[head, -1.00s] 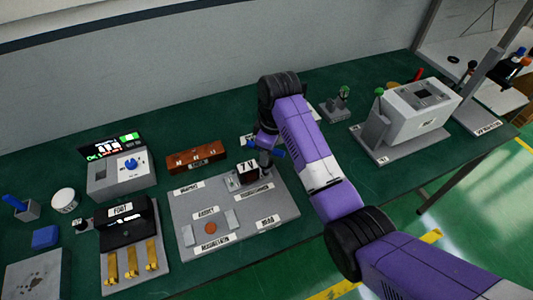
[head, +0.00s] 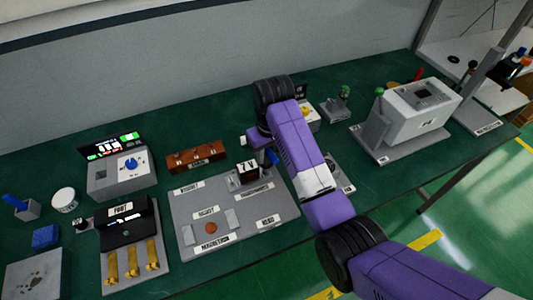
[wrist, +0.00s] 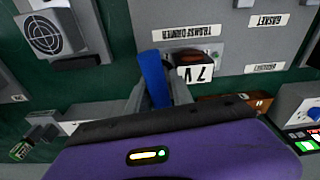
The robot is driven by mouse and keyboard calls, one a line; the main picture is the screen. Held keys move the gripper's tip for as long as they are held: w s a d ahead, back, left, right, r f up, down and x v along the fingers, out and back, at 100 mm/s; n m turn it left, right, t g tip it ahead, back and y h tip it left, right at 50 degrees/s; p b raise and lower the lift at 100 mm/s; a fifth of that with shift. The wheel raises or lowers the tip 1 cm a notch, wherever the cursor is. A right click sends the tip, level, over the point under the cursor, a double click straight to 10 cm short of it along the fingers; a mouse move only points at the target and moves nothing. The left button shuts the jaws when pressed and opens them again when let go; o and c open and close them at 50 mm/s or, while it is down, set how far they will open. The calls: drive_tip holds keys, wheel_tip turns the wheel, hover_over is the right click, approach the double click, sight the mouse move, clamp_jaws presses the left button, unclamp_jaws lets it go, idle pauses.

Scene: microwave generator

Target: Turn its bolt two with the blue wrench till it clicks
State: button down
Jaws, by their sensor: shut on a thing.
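The blue wrench (wrist: 153,75) stands between the two fingers of my gripper (wrist: 155,92) in the wrist view, and the gripper is shut on it. In the head view a blue bit of the wrench (head: 271,157) shows beside my arm; the rest is hidden. The wrench's end is just beside the dark block marked "7 V" (wrist: 195,70), at the transformer label of the grey board (wrist: 225,35). The block also shows in the head view (head: 247,172). I cannot make out bolt two, nor whether the wrench touches a bolt.
A brown block (head: 197,157) lies behind the board. Left of it stand a grey box with a blue knob (head: 130,164) and a black unit with several brass pieces (head: 124,226). A large white-grey housing (head: 420,108) stands at right.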

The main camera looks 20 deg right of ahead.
drive_tip(key=shift+m, duration=0.7)
drive_tip(key=m, duration=0.4)
drive_tip(key=shift+h, duration=0.3)
drive_tip(key=shift+m, duration=0.3)
drive_tip(key=m, duration=0.4)
drive_tip(key=shift+m+h, duration=0.3)
drive_tip(key=n, duration=0.4)
drive_tip(key=shift+n, duration=0.3)
